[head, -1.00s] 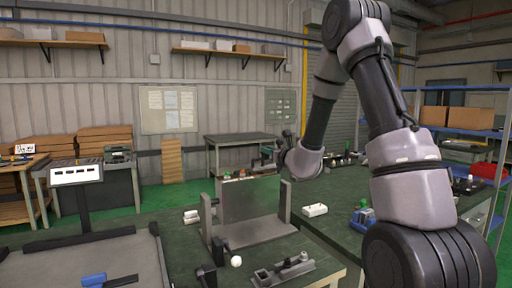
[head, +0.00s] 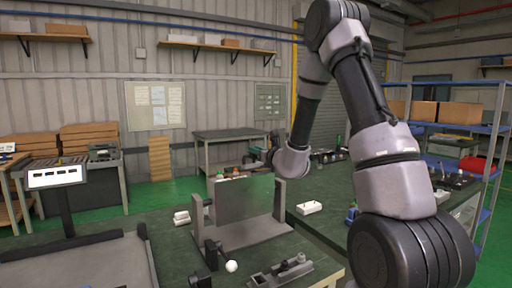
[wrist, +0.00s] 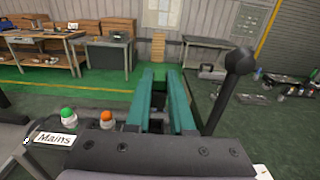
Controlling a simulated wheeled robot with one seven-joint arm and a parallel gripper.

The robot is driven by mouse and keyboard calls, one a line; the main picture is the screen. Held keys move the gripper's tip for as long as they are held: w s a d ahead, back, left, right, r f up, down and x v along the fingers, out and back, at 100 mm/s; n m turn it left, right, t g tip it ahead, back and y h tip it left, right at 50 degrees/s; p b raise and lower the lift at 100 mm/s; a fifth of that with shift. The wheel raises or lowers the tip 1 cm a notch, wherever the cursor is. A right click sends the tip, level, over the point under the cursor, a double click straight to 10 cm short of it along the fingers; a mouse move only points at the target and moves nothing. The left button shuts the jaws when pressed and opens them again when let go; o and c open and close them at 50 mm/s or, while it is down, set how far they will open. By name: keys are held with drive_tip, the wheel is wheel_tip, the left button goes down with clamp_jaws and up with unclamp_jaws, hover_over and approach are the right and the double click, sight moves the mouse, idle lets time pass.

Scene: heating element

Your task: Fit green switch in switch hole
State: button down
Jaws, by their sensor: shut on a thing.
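In the wrist view, the two teal fingers of my gripper (wrist: 165,100) are closed on a small, mostly hidden part between them; its dark side shows, and I take it to be the green switch. Left of the fingers are a green round cap (wrist: 68,115) and an orange one (wrist: 106,118), near a "Mains" label (wrist: 55,140). In the head view, my gripper is at the top edge of the upright panel (head: 245,198), right of these caps, with its fingertips too small to make out. The switch hole cannot be seen.
A black ball-topped lever (wrist: 238,62) rises close right of the fingers. The panel stands in a grey frame on the green bench. A white block (head: 309,207) lies right of it, and a grey fixture (head: 285,272) lies in front.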

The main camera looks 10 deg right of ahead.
sight(257, 173)
drive_tip(key=shift+f, duration=2)
drive_tip(key=shift+f, duration=1.65)
drive_tip(key=c, duration=0.7)
unclamp_jaws()
drive_tip(key=shift+s, duration=0.15)
drive_tip(key=v, duration=1)
drive_tip(key=shift+s+d, duration=0.15)
drive_tip(key=shift+s, duration=0.15)
